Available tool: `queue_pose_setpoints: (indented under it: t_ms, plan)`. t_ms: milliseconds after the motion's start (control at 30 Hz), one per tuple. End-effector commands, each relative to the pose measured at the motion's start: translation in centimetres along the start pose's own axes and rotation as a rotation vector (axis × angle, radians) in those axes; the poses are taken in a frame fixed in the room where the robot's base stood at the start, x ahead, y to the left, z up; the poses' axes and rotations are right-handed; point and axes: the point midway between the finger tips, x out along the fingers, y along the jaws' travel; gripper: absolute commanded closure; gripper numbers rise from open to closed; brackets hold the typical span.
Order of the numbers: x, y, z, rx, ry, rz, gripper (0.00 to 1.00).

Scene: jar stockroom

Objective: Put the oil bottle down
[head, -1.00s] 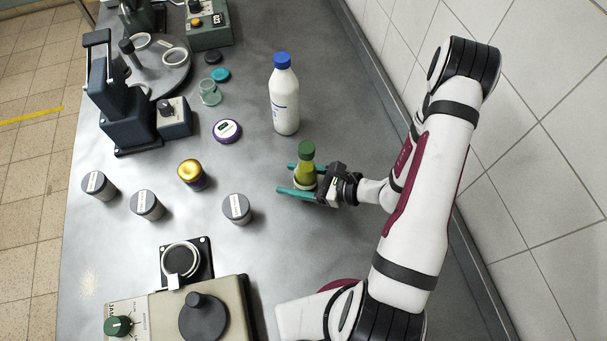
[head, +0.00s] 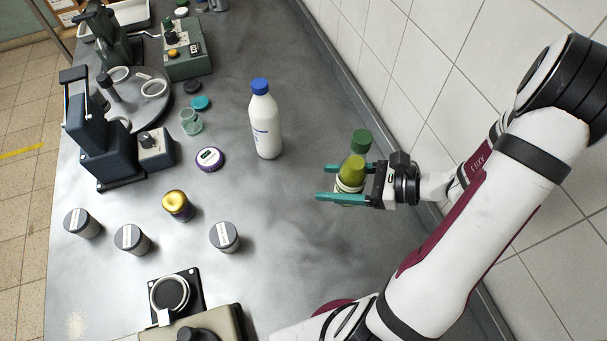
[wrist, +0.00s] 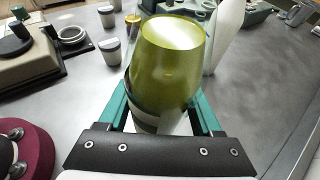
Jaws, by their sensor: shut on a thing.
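The oil bottle (head: 353,170), olive-yellow with a green cap and a pale label band, is between the teal fingers of my gripper (head: 321,182). My gripper is shut on it. In the head view it is right of the white bottle, over the right side of the worktop; its base is partly hidden by a finger, and I cannot tell its exact height or tilt. In the wrist view the oil bottle (wrist: 168,65) fills the middle between the fingers, and its cap does not show.
A white bottle with a blue cap (head: 265,120) stands left of my gripper. A grey-lidded jar (head: 224,237), a gold-lidded jar (head: 176,204) and a purple-rimmed lid (head: 209,159) are farther left. The tiled wall (head: 440,90) is close on the right. The metal worktop (head: 290,250) is clear in front.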

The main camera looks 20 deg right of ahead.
Motion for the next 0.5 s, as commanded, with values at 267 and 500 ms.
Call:
queue_pose_setpoints:
  t_ms: [267,500]
  plan:
    - [1.6,-4.7,9.3,-0.012,0.027,-0.003,1.0]
    - [4.3,-7.4,18.0,-0.011,0.009,-0.018,1.0]
